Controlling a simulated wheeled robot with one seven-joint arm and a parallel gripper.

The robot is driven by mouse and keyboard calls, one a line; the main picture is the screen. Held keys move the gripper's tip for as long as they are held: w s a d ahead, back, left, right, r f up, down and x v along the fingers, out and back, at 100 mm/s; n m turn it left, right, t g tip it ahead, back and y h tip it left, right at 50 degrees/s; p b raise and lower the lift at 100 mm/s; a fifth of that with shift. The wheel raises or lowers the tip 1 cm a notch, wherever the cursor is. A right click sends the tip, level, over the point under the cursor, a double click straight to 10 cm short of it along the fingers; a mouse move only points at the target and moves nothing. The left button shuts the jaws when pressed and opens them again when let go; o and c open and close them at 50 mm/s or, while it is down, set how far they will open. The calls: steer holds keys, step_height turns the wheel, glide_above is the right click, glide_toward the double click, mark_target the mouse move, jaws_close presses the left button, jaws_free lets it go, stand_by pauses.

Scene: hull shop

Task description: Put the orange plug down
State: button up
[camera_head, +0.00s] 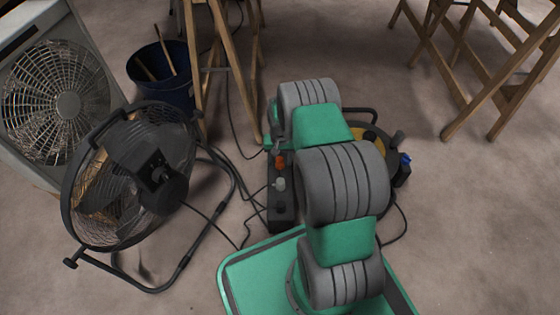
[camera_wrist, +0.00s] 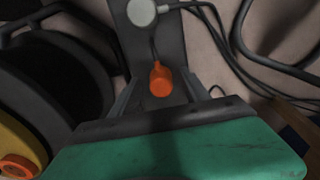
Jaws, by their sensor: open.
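The orange plug (camera_head: 280,162) is on the black power strip (camera_head: 281,208), near the strip's far end. In the wrist view the orange plug (camera_wrist: 161,80) lies against the dark strip (camera_wrist: 172,38), with a thin cord running up from it. I cannot tell whether it sits in a socket. My gripper (camera_wrist: 160,92) is open, its dark fingers on either side of the plug with gaps between. In the head view my arm hides most of the gripper.
A pale grey plug (camera_head: 279,184) is on the strip beside the orange one. Loose black cables lie around it. A floor fan (camera_head: 135,175) stands left, a yellow-and-black reel (camera_head: 372,142) right. Wooden trestles (camera_head: 465,75) and a blue bucket (camera_head: 163,85) stand behind. Open floor lies right.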

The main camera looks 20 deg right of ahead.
step_height(320, 180, up, 11)
steer(key=p, duration=0.4)
step_height(320, 180, up, 14)
steer(key=n, duration=0.1)
glide_above(280, 160)
steer(key=s+a, duration=0.2)
steer(key=a, duration=0.2)
steer(key=s+a+r+n+t, duration=0.1)
steer(key=s+a+r, duration=0.2)
steer(key=s+r, duration=0.3)
steer(key=s+a+r+n+t, duration=0.1)
steer(key=s+a+r, duration=0.3)
steer(key=s, duration=0.8)
steer(key=shift+s+r+n, duration=0.4)
steer(key=shift+r+n, duration=0.4)
steer(key=shift+r, duration=0.15)
